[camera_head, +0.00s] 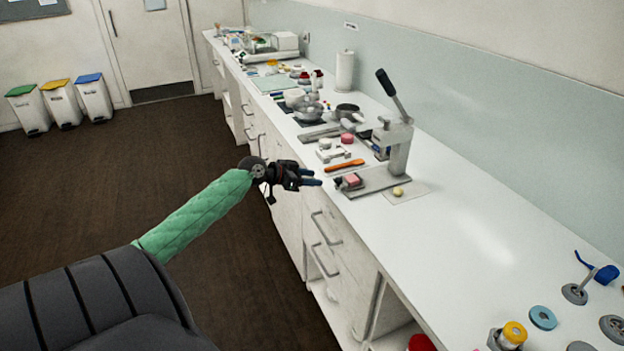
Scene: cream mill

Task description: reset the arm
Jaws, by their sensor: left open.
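My left arm comes in from the left in a green sleeve. A lever press (396,140) stands on the counter to the right of the gripper. A pink block (352,180) lies on its base plate close to the fingertips. My right gripper is not in view.
An orange spatula-like tool (344,166) and a white fixture (334,152) lie beside the press. Pans, a paper roll (344,72) and small items crowd the far counter. A yellow-capped jar (514,334) stands at the near end. The brown floor at left is clear up to three bins (62,104).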

